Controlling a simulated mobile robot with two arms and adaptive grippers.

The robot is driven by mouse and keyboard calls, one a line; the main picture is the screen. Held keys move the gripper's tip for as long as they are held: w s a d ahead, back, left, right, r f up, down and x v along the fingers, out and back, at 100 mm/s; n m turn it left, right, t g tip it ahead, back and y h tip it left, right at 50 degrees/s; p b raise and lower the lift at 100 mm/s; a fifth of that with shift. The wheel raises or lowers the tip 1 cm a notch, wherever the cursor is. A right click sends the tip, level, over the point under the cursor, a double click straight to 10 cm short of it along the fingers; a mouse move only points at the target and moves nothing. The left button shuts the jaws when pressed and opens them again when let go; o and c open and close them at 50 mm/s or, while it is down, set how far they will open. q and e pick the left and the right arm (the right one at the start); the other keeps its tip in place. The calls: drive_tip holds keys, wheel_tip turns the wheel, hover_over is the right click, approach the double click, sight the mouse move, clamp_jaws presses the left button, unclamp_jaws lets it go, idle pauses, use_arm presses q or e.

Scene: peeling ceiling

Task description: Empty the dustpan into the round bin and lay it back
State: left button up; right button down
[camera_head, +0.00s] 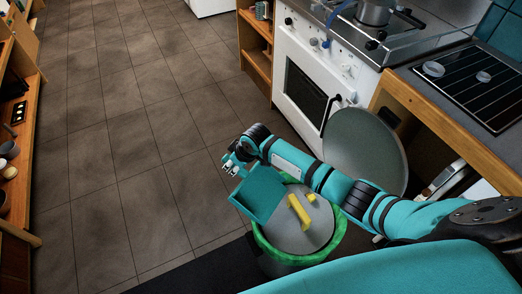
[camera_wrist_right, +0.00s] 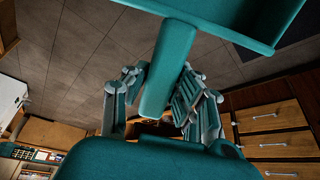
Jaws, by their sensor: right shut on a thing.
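The teal dustpan (camera_head: 262,190) is in the air over the left part of the round bin's rim in the head view. My right gripper (camera_head: 236,163) is shut on its handle. In the right wrist view the handle (camera_wrist_right: 168,70) runs between the fingers of the gripper (camera_wrist_right: 160,98), and the pan (camera_wrist_right: 245,22) is cut off by the top edge. The round bin (camera_head: 338,236) is dark with a green liner rim. Yellow pieces (camera_head: 300,212) show on a grey surface within the rim. The dustpan and arm hide part of the bin. My left gripper is not in view.
A large grey disc (camera_head: 366,148), perhaps the bin's lid, stands upright behind the bin. A white oven (camera_head: 308,85) and a wooden counter with a hob (camera_head: 475,80) are at the right. Wooden shelves (camera_head: 18,130) line the left. The tiled floor (camera_head: 130,130) between is clear.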

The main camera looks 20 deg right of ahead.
drive_tip(key=shift+r, duration=0.1)
idle(0.4)
drive_tip(key=r+p, duration=0.1)
drive_tip(key=s+r+t+p, duration=0.1)
drive_tip(key=d+r+y+p, duration=0.1)
drive_tip(key=shift+s+r+t, duration=0.15)
drive_tip(key=shift+s+t, duration=0.15)
drive_tip(key=shift+t, duration=0.1)
drive_tip(key=shift+s+d+r+p, duration=0.1)
drive_tip(key=shift+s+r+p, duration=0.05)
drive_tip(key=shift+r+p, duration=0.15)
drive_tip(key=shift+f, duration=0.1)
